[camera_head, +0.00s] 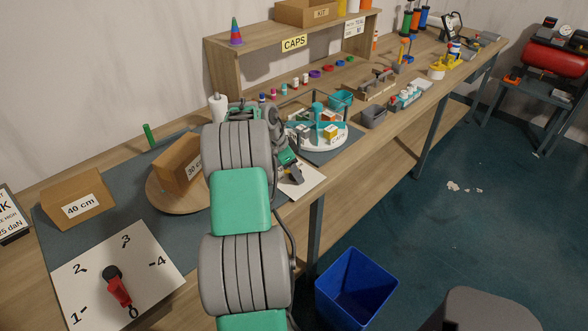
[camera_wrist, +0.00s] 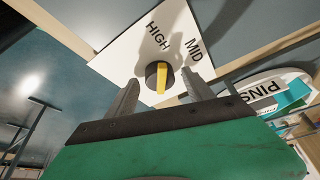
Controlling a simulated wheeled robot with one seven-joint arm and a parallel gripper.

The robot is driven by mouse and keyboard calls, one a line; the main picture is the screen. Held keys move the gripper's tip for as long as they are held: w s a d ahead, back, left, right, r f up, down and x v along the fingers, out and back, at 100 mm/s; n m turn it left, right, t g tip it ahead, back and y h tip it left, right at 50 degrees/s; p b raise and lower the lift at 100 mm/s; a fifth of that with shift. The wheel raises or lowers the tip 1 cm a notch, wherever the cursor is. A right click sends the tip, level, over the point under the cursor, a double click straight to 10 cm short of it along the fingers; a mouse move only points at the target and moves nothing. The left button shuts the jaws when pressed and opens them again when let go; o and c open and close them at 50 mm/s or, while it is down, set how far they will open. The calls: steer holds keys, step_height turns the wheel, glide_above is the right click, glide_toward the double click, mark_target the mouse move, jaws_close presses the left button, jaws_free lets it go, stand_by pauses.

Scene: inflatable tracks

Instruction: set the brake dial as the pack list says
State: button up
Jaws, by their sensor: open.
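In the wrist view a white dial plate (camera_wrist: 120,58) reads HIGH and MID. On it is a black round knob (camera_wrist: 152,78) with a yellow bar (camera_wrist: 161,80); which label the bar marks, I cannot tell. My gripper (camera_wrist: 161,84) is open, with one finger on each side of the knob in the picture; contact is not clear. In the head view the plate (camera_head: 312,178) is mostly hidden by my arm.
Another dial plate (camera_head: 85,260), numbered 0 to 4, lies at front left; its red pointer (camera_head: 118,291) is at 0. A 40 cm box (camera_head: 78,205) and a round board (camera_head: 160,200) bearing a box lie nearby. A white turntable (camera_head: 340,143) stands behind. A blue bin (camera_head: 357,285) is on the floor.

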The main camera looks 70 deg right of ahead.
jaws_close()
steer(key=shift+f+n+b, duration=0.15)
steer(key=shift+n+b, duration=0.15)
steer(key=shift+b, duration=0.25)
steer(key=shift+n, duration=0.3)
steer(key=shift+r+h, duration=0.2)
steer(key=shift+h, duration=0.1)
jaws_free()
steer(key=v, duration=0.7)
steer(key=shift+r+b, duration=0.4)
steer(key=shift+b, duration=0.05)
